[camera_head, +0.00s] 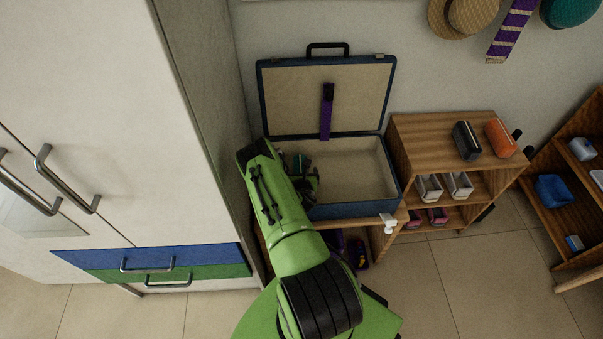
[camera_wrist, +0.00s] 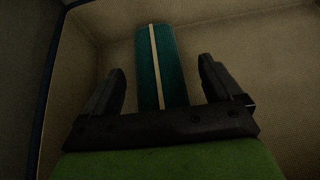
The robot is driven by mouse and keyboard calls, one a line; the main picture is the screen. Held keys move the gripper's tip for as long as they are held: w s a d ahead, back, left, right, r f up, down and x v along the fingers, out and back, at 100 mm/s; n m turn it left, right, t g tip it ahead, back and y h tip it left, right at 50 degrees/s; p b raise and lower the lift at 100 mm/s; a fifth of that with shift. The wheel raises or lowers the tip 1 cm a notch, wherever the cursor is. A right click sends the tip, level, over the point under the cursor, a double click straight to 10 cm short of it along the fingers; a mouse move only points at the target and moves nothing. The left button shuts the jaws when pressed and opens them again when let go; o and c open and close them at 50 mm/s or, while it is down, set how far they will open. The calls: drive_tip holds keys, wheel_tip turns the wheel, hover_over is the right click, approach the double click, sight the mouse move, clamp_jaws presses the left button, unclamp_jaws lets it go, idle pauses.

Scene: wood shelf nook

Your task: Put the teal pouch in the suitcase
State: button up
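The open blue suitcase (camera_head: 347,206) stands on a low wooden bench with its lid raised against the wall. Its inside is beige. My gripper (camera_head: 302,168) reaches into the left part of the suitcase, and my arm hides that corner. In the wrist view, the teal pouch (camera_wrist: 147,65) with a cream stripe lies between the two fingers of my gripper (camera_wrist: 162,75). A gap shows on each side, so the fingers are open and apart from it. The beige lining is around the pouch. I cannot tell whether the pouch rests on the suitcase floor.
A white cabinet (camera_head: 110,110) stands close on the left of my arm. To the right is a wooden shelf (camera_head: 420,140) with a black case (camera_head: 466,141) and an orange case (camera_head: 500,138) on top. The right part of the suitcase's inside is bare. Hats hang above.

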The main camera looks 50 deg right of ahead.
drive_tip(key=shift+r+p, duration=0.35)
drive_tip(key=p+v, duration=1.2)
drive_tip(key=p, duration=0.2)
drive_tip(key=shift+w+a+f, duration=0.1)
